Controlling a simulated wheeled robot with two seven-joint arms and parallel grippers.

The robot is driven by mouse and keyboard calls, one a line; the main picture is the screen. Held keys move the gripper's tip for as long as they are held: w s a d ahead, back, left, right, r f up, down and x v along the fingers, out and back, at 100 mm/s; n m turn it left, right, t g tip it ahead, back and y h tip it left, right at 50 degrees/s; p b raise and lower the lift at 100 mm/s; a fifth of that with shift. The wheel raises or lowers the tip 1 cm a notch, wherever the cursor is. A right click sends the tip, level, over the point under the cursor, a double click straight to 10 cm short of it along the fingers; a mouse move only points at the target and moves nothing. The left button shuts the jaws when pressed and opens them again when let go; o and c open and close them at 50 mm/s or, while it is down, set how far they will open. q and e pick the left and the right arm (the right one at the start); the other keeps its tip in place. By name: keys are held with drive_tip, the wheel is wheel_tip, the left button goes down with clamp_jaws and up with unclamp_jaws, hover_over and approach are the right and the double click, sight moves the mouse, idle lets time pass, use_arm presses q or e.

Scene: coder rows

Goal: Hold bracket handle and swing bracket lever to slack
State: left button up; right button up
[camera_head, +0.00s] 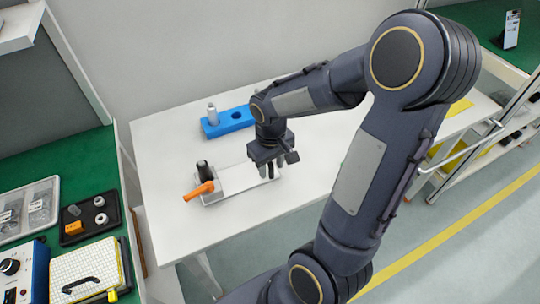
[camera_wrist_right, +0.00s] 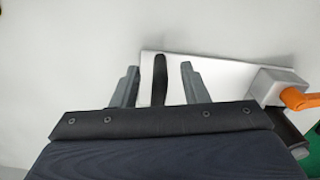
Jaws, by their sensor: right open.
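The bracket is a pale flat plate (camera_head: 235,181) on the white table. At its left end are an orange lever (camera_head: 198,191), pointing down-left, and an upright dark cylinder (camera_head: 203,171). In the right wrist view the plate (camera_wrist_right: 220,72) carries a slim black handle (camera_wrist_right: 160,78), and the orange lever (camera_wrist_right: 299,99) is at the right edge. My right gripper (camera_head: 269,169) is over the plate's right end. Its open fingers (camera_wrist_right: 160,84) stand on either side of the handle, with gaps on both sides. Contact is not visible. My left gripper is out of view.
A blue block (camera_head: 228,122) with a grey peg and a hole lies at the table's back. The white table (camera_head: 300,196) is clear in front of the bracket. A green bench at left holds trays (camera_head: 88,217) and small parts. My right arm covers the table's right side.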

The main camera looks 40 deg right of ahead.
drive_tip(key=shift+f, duration=0.8)
clamp_jaws()
